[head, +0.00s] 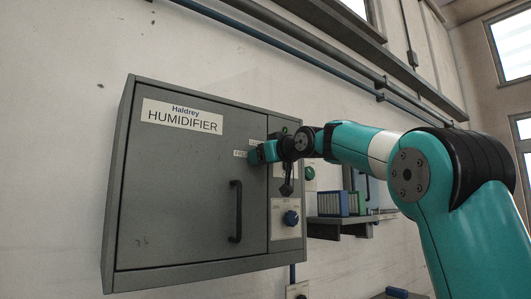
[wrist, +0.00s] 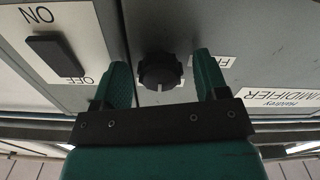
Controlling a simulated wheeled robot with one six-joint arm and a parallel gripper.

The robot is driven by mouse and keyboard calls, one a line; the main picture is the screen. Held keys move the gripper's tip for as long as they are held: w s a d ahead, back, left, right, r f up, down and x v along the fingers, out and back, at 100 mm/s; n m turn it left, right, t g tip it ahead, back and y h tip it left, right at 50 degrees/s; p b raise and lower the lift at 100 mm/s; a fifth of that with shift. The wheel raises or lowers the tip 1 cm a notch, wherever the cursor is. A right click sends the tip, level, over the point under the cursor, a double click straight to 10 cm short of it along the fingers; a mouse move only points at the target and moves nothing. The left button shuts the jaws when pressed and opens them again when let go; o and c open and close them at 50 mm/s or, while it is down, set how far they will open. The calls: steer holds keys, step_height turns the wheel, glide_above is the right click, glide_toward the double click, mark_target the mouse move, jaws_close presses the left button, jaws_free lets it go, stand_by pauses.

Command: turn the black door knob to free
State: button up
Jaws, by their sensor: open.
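The black door knob (wrist: 160,72) is round and ridged, with a white mark below it in the wrist view. It sits on the grey humidifier cabinet (head: 185,180), near the door's edge. My gripper (wrist: 163,77) is open, with one teal finger on each side of the knob. Gaps show between the fingers and the knob in the wrist view. A white label (wrist: 226,60) beside the knob is partly hidden by a finger. In the head view my gripper (head: 263,153) is at the door's right edge and hides the knob.
A black bar handle (head: 236,211) stands out from the door. A black rocker switch (wrist: 55,52) marked ON and OFF is on the side panel. A shelf with blue and green items (head: 340,204) is to the right.

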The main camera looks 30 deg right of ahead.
steer(key=c, duration=0.9)
steer(key=shift+n, duration=0.3)
steer(key=n+b, duration=0.6)
steer(key=n, duration=1.1)
steer(key=shift+d+r, duration=0.1)
steer(key=shift+n, duration=0.3)
